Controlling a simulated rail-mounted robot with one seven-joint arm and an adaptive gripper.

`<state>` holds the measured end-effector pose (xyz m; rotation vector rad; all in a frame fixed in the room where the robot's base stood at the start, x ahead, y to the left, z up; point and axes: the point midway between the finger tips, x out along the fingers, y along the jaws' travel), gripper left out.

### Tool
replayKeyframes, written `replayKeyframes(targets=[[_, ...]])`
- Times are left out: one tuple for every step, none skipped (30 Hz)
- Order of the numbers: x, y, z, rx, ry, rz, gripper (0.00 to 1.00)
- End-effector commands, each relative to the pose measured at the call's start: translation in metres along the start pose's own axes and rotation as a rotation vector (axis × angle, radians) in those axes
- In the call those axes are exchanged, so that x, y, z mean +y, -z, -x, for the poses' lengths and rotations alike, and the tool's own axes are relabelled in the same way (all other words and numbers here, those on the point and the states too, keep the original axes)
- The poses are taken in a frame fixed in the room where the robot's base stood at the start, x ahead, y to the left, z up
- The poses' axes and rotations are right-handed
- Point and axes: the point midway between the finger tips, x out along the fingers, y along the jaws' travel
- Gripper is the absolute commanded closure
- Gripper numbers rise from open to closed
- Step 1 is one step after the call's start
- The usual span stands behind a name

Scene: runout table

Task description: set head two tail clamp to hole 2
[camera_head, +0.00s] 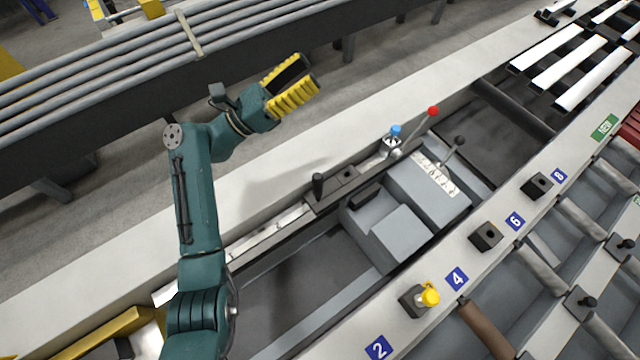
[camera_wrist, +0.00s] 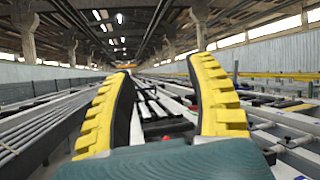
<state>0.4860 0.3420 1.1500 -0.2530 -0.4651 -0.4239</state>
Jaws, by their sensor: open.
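My gripper (camera_head: 291,86), with yellow ribbed fingers, is open and empty, raised above the pale rail on the far side. Its two fingers also frame the wrist view (camera_wrist: 163,90), with nothing held between them. A grey machine head (camera_head: 405,238) sits in the channel. On it are a black upright handle (camera_head: 318,186), a blue knob (camera_head: 395,131), a red-knobbed lever (camera_head: 433,111) and a black-knobbed lever (camera_head: 459,141). A yellow-knobbed pin (camera_head: 430,295) stands at a black block beside label 4 (camera_head: 457,279). Label 2 (camera_head: 379,348) is at the bottom edge; I cannot tell which part is the head two tail clamp.
Black blocks stand beside label 6 (camera_head: 515,222) and label 8 (camera_head: 560,176) on the near rail. A green sign (camera_head: 604,128) is farther right. A rack of long grey bars (camera_head: 110,75) lies behind my arm. The space around my gripper is clear.

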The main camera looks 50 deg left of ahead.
Motion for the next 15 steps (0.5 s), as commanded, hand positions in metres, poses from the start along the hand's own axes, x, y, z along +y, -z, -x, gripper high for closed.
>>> replayKeyframes(targets=[[0.021, 0.062, 0.068, 0.113, -0.001, -0.055, 0.44], [0.026, 0.085, 0.098, 0.181, 0.012, -0.081, 0.44], [0.029, 0.112, 0.136, 0.264, 0.034, -0.105, 0.44], [0.029, 0.129, 0.162, 0.316, 0.052, -0.115, 0.44], [0.028, 0.143, 0.186, 0.361, 0.071, -0.120, 0.44], [0.025, 0.158, 0.212, 0.410, 0.094, -0.122, 0.44], [0.022, 0.167, 0.228, 0.439, 0.111, -0.120, 0.44], [0.020, 0.172, 0.241, 0.461, 0.125, -0.118, 0.44], [0.017, 0.178, 0.255, 0.484, 0.141, -0.115, 0.44], [0.014, 0.181, 0.261, 0.495, 0.150, -0.113, 0.44], [0.012, 0.183, 0.266, 0.503, 0.158, -0.111, 0.44], [0.011, 0.185, 0.268, 0.511, 0.164, -0.109, 0.44], [0.009, 0.186, 0.268, 0.514, 0.168, -0.108, 0.44], [0.008, 0.187, 0.266, 0.515, 0.170, -0.107, 0.44], [0.007, 0.189, 0.261, 0.515, 0.171, -0.107, 0.44]])
